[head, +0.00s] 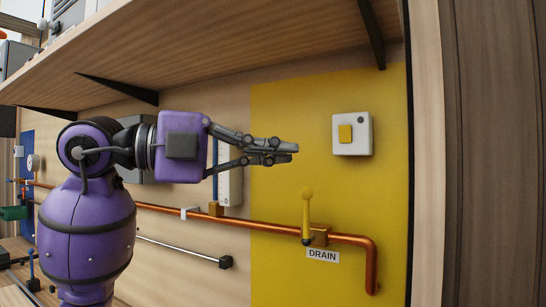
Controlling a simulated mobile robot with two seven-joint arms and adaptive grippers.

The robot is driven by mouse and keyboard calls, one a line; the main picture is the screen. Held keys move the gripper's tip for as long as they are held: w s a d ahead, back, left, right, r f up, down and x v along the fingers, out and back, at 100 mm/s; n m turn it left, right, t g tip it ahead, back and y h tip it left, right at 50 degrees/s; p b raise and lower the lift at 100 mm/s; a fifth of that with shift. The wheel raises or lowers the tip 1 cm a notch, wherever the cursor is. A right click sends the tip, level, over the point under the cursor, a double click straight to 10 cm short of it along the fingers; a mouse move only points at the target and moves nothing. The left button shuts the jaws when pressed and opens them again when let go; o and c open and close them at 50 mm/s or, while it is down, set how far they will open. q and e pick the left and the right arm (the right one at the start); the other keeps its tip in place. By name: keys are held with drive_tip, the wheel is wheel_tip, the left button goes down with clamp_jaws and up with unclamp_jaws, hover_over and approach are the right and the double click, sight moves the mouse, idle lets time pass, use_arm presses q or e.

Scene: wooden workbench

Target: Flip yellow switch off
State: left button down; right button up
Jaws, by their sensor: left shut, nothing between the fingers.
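The yellow switch (345,134) is a small yellow rocker on a white square plate (364,147) with a dark round dot in its upper right. The plate is mounted on the yellow wall panel (290,105). My left gripper (296,148) comes in from the left with its fingers together and nothing between them. Its fingertips point right, toward the switch, at about the same height and short of the plate in the picture. I cannot tell how far it is from the wall. My right gripper does not show.
A wooden shelf (230,50) with dark brackets overhangs above my arm. Below, a copper pipe (345,239) runs along the wall, with a yellow lever (307,205) standing upright above a DRAIN label (322,256). A wooden upright (427,150) stands at the right.

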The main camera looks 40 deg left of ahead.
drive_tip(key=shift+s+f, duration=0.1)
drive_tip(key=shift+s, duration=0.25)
